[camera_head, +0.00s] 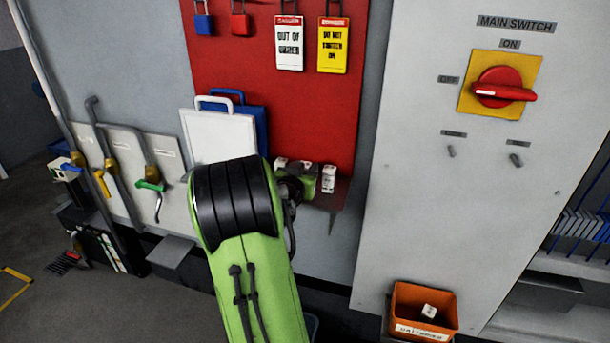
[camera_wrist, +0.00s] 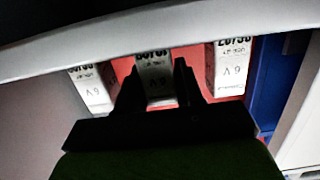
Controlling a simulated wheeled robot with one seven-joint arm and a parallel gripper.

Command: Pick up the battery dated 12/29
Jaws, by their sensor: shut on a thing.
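Three white block batteries marked 9V stand in a row in the wrist view, upside down in that picture: a left one (camera_wrist: 92,88), a middle one (camera_wrist: 156,84) and a right one (camera_wrist: 231,66). Their printed dates are partly cut off and I cannot read them surely. My gripper (camera_wrist: 157,70) has one black finger on each side of the middle battery and is shut on it. In the head view, batteries show on a small red shelf (camera_head: 341,191), one (camera_head: 329,178) at its right end.
An orange bin (camera_head: 399,329) with a white battery (camera_head: 429,310) in it stands at lower right. White and blue boards (camera_head: 219,136) are left of the shelf. Tags and padlocks hang on the red board (camera_head: 255,62) above. A cabinet with a red main switch (camera_head: 500,87) is right.

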